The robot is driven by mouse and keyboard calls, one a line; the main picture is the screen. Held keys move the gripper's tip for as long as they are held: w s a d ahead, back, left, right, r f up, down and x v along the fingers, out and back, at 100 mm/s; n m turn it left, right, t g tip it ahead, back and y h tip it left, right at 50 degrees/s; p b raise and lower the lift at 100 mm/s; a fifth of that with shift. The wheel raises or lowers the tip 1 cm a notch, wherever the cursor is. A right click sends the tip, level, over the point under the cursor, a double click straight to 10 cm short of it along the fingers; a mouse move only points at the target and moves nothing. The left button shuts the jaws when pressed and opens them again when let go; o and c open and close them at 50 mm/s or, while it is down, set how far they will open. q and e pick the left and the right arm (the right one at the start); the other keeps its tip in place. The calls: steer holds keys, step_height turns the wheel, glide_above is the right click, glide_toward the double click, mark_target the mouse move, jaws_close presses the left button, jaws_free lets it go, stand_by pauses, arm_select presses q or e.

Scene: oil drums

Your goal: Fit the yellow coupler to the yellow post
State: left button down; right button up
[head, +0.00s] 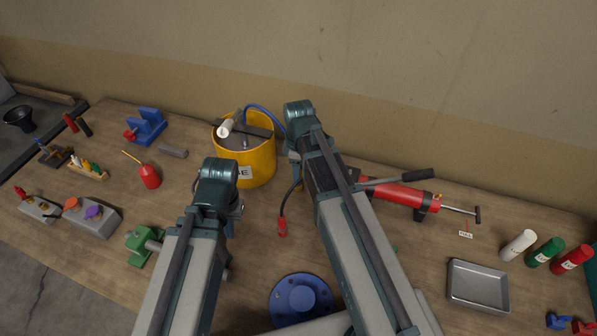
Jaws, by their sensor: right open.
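I cannot clearly make out a yellow coupler or a yellow post. A blue hose (262,109) runs from the top of the yellow drum (262,170) to behind my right wrist. A small yellowish patch shows below that wrist; I cannot tell whether it is the coupler. My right gripper (295,160) is open, right of the drum and mostly hidden by its own wrist. My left gripper (234,214) is in front of the drum, mostly hidden by its arm; its jaws cannot be read. A grey box (92,221) at the left carries orange and purple knobs.
A red coupler (282,227) on a black hose lies between my arms. A red hand pump (400,195) lies right of my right arm. A blue flange (301,300), a metal tray (478,285), a red oil can (149,176) and a green vise-like part (140,240) stand around.

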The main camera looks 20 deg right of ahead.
arm_select(q)
step_height(320, 180, up, 14)
steer(key=p, duration=1.4)
arm_select(e)
step_height(320, 180, up, 14)
arm_select(q)
steer(key=shift+f, duration=0.1)
arm_select(e)
steer(key=shift+f, duration=0.15)
